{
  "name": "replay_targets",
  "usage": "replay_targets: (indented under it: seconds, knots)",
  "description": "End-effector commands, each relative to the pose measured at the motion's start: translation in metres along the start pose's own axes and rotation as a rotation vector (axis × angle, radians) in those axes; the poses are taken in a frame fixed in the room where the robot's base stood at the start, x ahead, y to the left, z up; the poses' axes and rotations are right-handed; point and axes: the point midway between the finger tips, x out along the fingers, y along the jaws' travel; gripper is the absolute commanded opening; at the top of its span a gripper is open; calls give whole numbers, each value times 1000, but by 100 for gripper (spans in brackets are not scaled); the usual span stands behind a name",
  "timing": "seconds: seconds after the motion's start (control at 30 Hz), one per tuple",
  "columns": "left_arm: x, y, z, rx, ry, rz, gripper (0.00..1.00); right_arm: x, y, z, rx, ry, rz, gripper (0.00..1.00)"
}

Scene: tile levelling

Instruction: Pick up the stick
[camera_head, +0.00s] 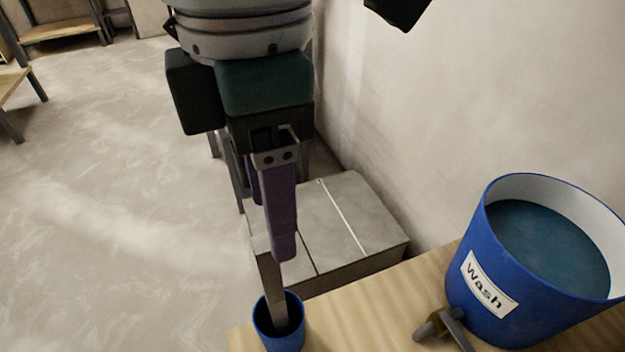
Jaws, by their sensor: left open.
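The stick (271,289) is a flat, grey-brown strip standing upright, slightly tilted, in a small blue cup (264,322) at the wooden table's near left corner. Its lower end is inside the cup and its upper part is hidden behind my gripper's front finger. My left gripper (270,228) points down above the cup, with its purple fingers at the stick's upper part. It is open, and the rear finger is mostly covered by the front one. I cannot tell whether a finger touches the stick. My right gripper's fingers are not in view.
A blue bucket (467,256) labelled "Wash", holding dark liquid, stands on the wooden table (375,310) at right. A grey tiled block (345,210) sits behind, against the wall.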

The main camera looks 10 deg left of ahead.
Motion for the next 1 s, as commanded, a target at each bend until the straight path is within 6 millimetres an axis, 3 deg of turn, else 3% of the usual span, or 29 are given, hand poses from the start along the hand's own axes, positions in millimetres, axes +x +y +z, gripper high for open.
replay_targets:
  seconds: [0.5, 0.77, 1.0]
  knots:
    - [62, -1, -12, 1, -2, -4, 60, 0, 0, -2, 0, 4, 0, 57]
    - [64, -1, -11, 2, -4, -3, 60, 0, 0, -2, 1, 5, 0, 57]
    - [63, -1, -11, 2, -4, -4, 33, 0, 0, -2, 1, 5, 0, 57]
